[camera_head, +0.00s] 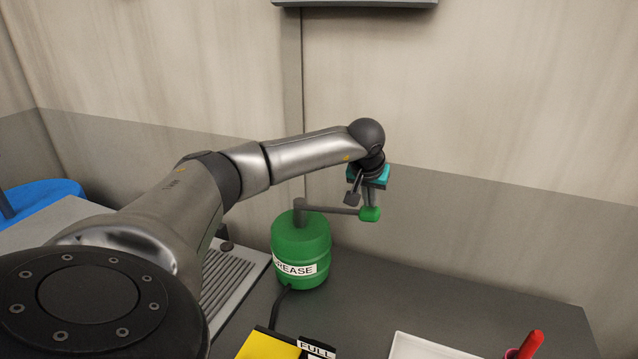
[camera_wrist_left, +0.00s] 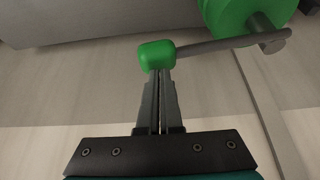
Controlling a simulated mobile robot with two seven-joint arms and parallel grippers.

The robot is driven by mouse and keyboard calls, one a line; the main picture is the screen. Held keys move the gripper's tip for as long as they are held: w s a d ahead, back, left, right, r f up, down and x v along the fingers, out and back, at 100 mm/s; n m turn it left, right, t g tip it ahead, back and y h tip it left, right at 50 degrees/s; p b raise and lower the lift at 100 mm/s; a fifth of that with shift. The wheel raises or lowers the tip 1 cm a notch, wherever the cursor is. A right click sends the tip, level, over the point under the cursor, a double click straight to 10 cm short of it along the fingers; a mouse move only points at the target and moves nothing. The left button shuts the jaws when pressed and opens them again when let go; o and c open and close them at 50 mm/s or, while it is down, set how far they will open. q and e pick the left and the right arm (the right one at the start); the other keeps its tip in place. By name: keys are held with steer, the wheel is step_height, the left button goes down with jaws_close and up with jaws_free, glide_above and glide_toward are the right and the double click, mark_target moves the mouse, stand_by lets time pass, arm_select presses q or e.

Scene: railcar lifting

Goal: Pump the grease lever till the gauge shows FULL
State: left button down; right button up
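The green grease drum (camera_head: 301,243), labelled GREASE, stands upright on the dark bench. Its grey lever (camera_head: 335,210) reaches right from the top post, about level, to a green knob (camera_head: 370,214). In the left wrist view the knob (camera_wrist_left: 157,55) is at my fingertips and the lever (camera_wrist_left: 220,43) runs right to the drum (camera_wrist_left: 245,14). My left gripper (camera_head: 354,198) is at the knob with its fingers together; I cannot tell whether they touch it. A FULL label (camera_head: 316,348) shows at the bottom edge by a yellow box (camera_head: 267,346); no gauge reading is visible. My right gripper is out of view.
A white tray (camera_head: 425,347) and a red-handled item (camera_head: 527,345) are at the bottom right. A ribbed grey plate (camera_head: 226,277) lies left of the drum, partly behind my arm. The bench (camera_head: 440,290) right of the drum is clear. The wall (camera_head: 500,215) is close behind.

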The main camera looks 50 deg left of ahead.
mark_target(366, 222)
arm_select(q)
steer(key=shift+s+f+b, duration=0.1)
steer(key=shift+f+b, duration=2.25)
steer(key=shift+f, duration=1.35)
step_height(366, 222, up, 10)
steer(key=p, duration=0.8)
steer(key=shift+f, duration=0.2)
steer(key=shift+f+b, duration=0.9)
steer(key=shift+f, duration=0.15)
steer(key=shift+r+p, duration=1.05)
steer(key=shift+r, duration=0.3)
steer(key=shift+f, duration=0.1)
